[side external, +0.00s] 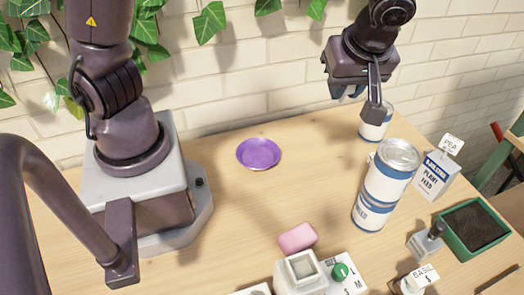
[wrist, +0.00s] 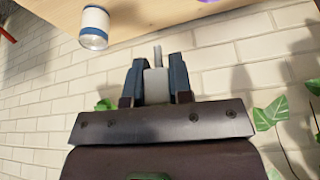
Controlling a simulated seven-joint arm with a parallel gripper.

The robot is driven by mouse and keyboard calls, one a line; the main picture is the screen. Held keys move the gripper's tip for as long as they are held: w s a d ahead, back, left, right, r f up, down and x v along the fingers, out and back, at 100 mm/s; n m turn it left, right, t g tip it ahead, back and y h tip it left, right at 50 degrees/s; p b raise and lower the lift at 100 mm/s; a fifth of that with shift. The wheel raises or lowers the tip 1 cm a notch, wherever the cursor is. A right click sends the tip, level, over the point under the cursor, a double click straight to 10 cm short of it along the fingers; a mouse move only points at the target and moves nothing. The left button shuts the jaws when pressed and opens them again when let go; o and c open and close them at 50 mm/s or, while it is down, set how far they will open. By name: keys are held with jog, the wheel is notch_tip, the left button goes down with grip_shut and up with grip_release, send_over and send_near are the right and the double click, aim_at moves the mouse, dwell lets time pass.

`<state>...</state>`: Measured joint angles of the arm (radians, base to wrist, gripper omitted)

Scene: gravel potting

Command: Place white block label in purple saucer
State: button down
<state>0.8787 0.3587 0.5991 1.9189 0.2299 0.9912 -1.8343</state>
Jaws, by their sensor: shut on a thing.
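My gripper (side external: 346,92) is raised above the back right of the table, near the brick wall. In the wrist view my gripper (wrist: 156,80) is shut on a pale grey-white block (wrist: 156,88) with a thin stem, which looks like the white block label. The held block is hard to make out in the side view. The purple saucer (side external: 258,154) lies on the table at centre left, well to the left of my gripper, and looks empty. A sliver of it shows at the top edge of the wrist view (wrist: 207,1).
A small can (side external: 374,127) stands below my gripper. A taller stacked can (side external: 384,185), a plant feed box (side external: 436,176) with a PEA label (side external: 452,144) and a green soil tray (side external: 474,228) stand to the right. A pink block (side external: 298,237) lies in front. Table around the saucer is clear.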

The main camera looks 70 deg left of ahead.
jog(key=s+a+n+g, duration=0.3)
jog(key=s+a+n, duration=0.2)
jog(key=a+n, duration=0.4)
jog(key=n+g+h, duration=0.2)
jog(key=n+h, duration=0.1)
jog(key=n, duration=0.4)
send_over(252, 157)
jog(key=w, duration=0.1)
jog(key=shift+m, duration=0.3)
jog(key=f, duration=1.9)
jog(key=shift+w+d+f, duration=0.15)
jog(key=shift+w+d, duration=0.05)
jog(key=shift+d, duration=0.05)
jog(key=shift+f, duration=1.9)
jog(key=c, duration=1)
grip_release()
jog(key=shift+f, duration=0.1)
